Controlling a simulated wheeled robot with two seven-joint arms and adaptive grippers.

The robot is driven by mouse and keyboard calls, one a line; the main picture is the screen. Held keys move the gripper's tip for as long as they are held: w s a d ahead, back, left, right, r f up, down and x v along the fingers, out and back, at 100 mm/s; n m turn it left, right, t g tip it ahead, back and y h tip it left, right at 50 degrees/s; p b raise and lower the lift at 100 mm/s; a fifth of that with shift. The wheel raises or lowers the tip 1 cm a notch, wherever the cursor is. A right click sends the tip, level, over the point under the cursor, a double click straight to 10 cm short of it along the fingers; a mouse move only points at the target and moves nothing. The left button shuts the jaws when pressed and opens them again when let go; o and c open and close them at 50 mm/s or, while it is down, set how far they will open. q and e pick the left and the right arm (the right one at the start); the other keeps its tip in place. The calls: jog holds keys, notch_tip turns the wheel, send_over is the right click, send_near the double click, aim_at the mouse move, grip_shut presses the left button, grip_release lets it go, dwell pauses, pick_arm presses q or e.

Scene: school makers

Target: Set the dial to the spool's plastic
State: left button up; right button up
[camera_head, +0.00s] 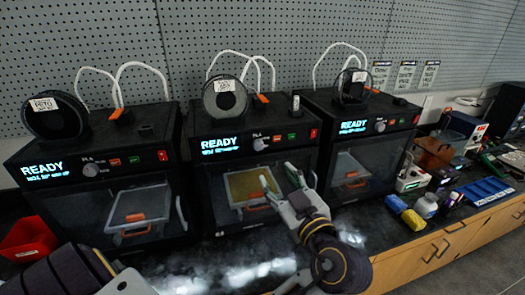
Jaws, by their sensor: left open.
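Three black printers stand in a row, each with a dial and a spool on top. The left printer has a dial (90,169) and a black spool (55,115) whose white label is too small to read surely. My right gripper is not in view.
All screens read READY. Buttons sit beside each dial, including a red one (313,133) on the middle printer. A red bin (28,238) stands at left.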

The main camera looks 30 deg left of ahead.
pick_arm(q)
jog(key=n, duration=0.4)
jog(key=shift+w+d+r+n, duration=0.1)
jog(key=shift+r+n, duration=0.2)
jog(key=shift+r, duration=0.1)
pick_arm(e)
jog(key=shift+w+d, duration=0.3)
pick_arm(q)
jog(key=p, duration=0.4)
send_near(259, 147)
jog(key=x, duration=0.6)
jog(key=shift+w+a+r, duration=0.15)
jog(key=shift+w+a, duration=0.1)
jog(key=shift+a, duration=0.1)
jog(key=shift+w+a, duration=0.25)
jog(key=shift+a, duration=0.15)
jog(key=shift+w+a, duration=0.1)
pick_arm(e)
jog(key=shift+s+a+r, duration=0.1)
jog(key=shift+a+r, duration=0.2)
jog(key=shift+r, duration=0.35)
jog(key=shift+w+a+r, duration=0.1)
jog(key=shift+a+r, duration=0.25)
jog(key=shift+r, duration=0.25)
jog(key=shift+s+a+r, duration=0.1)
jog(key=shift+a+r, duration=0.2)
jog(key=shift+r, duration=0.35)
